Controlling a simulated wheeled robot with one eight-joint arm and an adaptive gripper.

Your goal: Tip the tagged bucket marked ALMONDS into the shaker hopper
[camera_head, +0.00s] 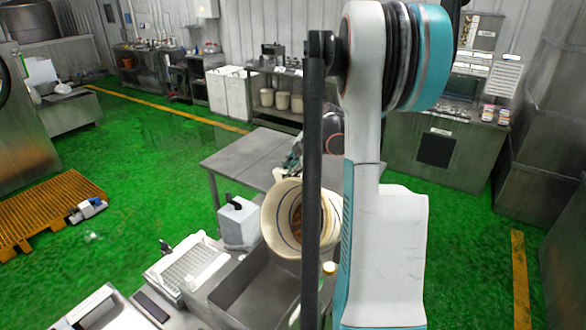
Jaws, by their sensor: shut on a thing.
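A cream bucket (272,222) with dark blue bands is tilted, its open mouth facing the camera. Some brown contents show inside it. No tag or ALMONDS lettering can be read from here. My gripper (292,164) is shut on the bucket at its upper far rim; the fingers are small and partly hidden. The bucket hangs above the back end of a grey metal trough (236,284), which looks like the shaker hopper. A dark vertical bar and my arm cover the bucket's right part and the trough's right side. I cannot tell whether anything is falling out.
A bare steel table (236,160) stands behind the bucket. A grey box (238,224) with a black handle sits just left of the bucket. A slotted white tray (188,268) lies further left. White bins (229,92) and a shelf of pots are at the back.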

